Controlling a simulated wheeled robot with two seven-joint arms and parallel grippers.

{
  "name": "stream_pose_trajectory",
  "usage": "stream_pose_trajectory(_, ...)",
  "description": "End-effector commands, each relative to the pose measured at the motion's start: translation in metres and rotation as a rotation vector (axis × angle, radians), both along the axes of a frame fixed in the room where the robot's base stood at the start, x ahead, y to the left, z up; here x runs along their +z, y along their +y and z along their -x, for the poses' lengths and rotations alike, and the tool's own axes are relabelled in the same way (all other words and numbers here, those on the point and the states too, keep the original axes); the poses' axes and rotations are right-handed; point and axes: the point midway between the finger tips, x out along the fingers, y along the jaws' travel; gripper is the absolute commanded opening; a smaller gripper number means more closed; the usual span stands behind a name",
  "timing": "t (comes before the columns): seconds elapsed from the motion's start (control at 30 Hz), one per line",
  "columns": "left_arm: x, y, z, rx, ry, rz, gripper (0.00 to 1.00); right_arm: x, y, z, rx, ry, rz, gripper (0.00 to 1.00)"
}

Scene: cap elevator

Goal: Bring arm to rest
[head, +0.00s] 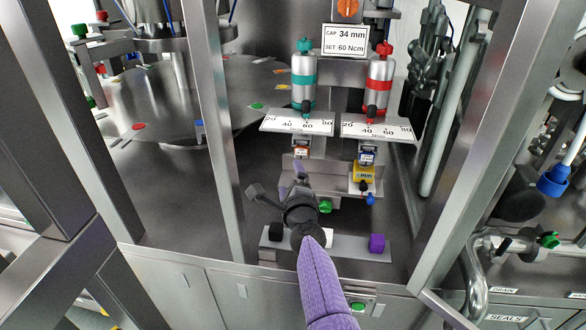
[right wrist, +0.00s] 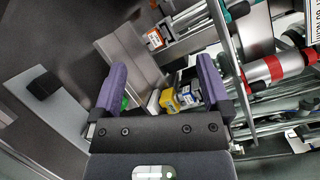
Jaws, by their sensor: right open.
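My right arm comes up from the bottom of the head view in a purple sleeve. Its gripper (head: 299,172) is over the machine's deck, in front of the lower bracket under the scales. The right wrist view shows its two purple fingers (right wrist: 161,68) spread wide with nothing held between them. A yellow block (head: 363,174) is to the gripper's right in the head view; it also shows beyond the fingers in the right wrist view (right wrist: 169,101).
A rail (head: 345,249) at the front carries a black block (head: 276,232) and a purple block (head: 377,243). Teal (head: 303,76) and red (head: 379,78) cylinders stand above two scales. Metal posts (head: 223,130) frame the opening left and right. A round turntable (head: 180,105) is at left.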

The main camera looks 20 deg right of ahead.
Motion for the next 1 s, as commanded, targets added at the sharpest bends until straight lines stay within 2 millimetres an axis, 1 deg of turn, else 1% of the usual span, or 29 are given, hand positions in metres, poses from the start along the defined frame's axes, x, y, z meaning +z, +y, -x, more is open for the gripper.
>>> stream_pose_trajectory(0.4, 0.000, -0.002, 0.000, -0.005, -0.001, 0.002, 0.59, 0.000, 0.000, 0.000, 0.000, -0.001, -0.001, 0.98)
stream_pose_trajectory(0.43, -0.001, 0.002, 0.001, -0.016, 0.002, -0.007, 0.59, -0.006, 0.001, 0.001, 0.006, 0.014, 0.014, 0.98)
stream_pose_trajectory(0.47, -0.002, 0.005, 0.002, -0.017, 0.004, -0.012, 0.59, -0.021, 0.005, 0.006, 0.024, 0.053, 0.059, 0.98)
stream_pose_trajectory(0.53, -0.007, 0.009, 0.003, -0.017, 0.006, -0.019, 0.59, -0.073, 0.017, 0.024, 0.097, 0.186, 0.216, 0.98)
stream_pose_trajectory(0.57, -0.010, 0.011, 0.003, -0.017, 0.007, -0.021, 0.59, -0.100, 0.023, 0.036, 0.141, 0.257, 0.303, 0.98)
stream_pose_trajectory(0.6, -0.013, 0.012, 0.003, -0.017, 0.007, -0.023, 0.59, -0.139, 0.032, 0.055, 0.212, 0.354, 0.426, 0.98)
stream_pose_trajectory(0.67, -0.017, 0.013, 0.003, -0.017, 0.009, -0.026, 0.59, -0.194, 0.042, 0.091, 0.333, 0.492, 0.605, 0.98)
stream_pose_trajectory(0.7, -0.019, 0.014, 0.004, -0.016, 0.010, -0.026, 0.59, -0.227, 0.048, 0.118, 0.421, 0.575, 0.719, 0.98)
stream_pose_trajectory(0.77, -0.023, 0.014, 0.004, -0.017, 0.011, -0.025, 0.59, -0.274, 0.054, 0.163, 0.566, 0.689, 0.879, 0.98)
stream_pose_trajectory(0.8, -0.025, 0.014, 0.005, -0.017, 0.012, -0.025, 0.59, -0.302, 0.056, 0.196, 0.670, 0.758, 0.983, 0.98)
stream_pose_trajectory(0.87, -0.029, 0.013, 0.005, -0.017, 0.012, -0.024, 0.59, -0.340, 0.058, 0.248, 0.837, 0.848, 1.127, 0.98)
stream_pose_trajectory(0.9, -0.031, 0.013, 0.005, -0.017, 0.013, -0.023, 0.59, -0.362, 0.058, 0.286, 0.957, 0.899, 1.218, 0.98)
stream_pose_trajectory(0.97, -0.035, 0.012, 0.005, -0.018, 0.013, -0.022, 0.59, -0.388, 0.055, 0.342, 1.143, 0.959, 1.343, 0.98)
stream_pose_trajectory(1.0, -0.037, 0.012, 0.005, -0.018, 0.013, -0.021, 0.59, -0.401, 0.053, 0.378, 1.263, 0.985, 1.415, 0.98)
